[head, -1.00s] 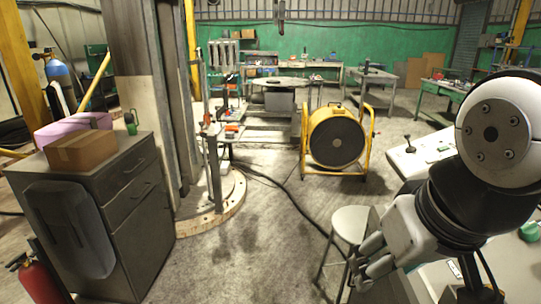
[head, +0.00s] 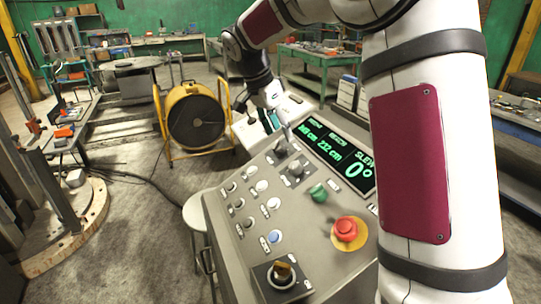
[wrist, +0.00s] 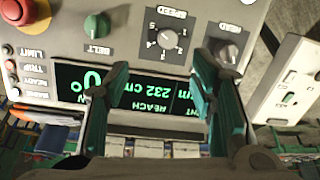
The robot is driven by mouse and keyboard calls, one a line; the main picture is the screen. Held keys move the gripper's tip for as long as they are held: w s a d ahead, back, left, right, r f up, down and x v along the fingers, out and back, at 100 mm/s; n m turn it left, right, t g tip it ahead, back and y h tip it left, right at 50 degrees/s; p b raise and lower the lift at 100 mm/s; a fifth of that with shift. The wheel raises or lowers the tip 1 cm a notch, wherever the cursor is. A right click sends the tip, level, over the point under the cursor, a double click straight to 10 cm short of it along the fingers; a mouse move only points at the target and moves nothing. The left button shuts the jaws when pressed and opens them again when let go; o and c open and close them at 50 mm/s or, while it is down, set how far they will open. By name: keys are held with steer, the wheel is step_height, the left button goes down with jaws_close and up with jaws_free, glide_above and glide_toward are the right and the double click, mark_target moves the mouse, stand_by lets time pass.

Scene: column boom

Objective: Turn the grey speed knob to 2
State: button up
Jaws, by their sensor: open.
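The grey speed knob (wrist: 168,38) sits on a dark square plate with a number scale, under an upside-down "SPEED" label in the wrist view. In the head view it is the knob (head: 297,170) beside the green belt knob. I cannot tell surely which number it points to. My gripper (wrist: 160,64) is open and empty, its teal fingers apart over the panel's display, with the speed knob beyond the fingertips. In the head view, my gripper (head: 282,124) is by the panel's far edge, its fingers small.
The green belt knob (head: 318,192) and red emergency button (head: 346,229) stand up from the panel. Several small switches cover the near left. A yellow fan (head: 196,118) stands beyond.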

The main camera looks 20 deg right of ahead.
mark_target(294, 165)
steer(key=shift+m, duration=0.8)
steer(key=p+x, duration=0.1)
steer(key=x, duration=0.4)
steer(key=w+p+x, duration=0.1)
steer(key=x, duration=1)
steer(key=shift+w+d+r+p, duration=0.2)
steer(key=shift+w+d+p, duration=0.05)
steer(key=shift+w+p, duration=0.15)
steer(key=shift+c, duration=0.3)
steer(key=c, duration=1.1)
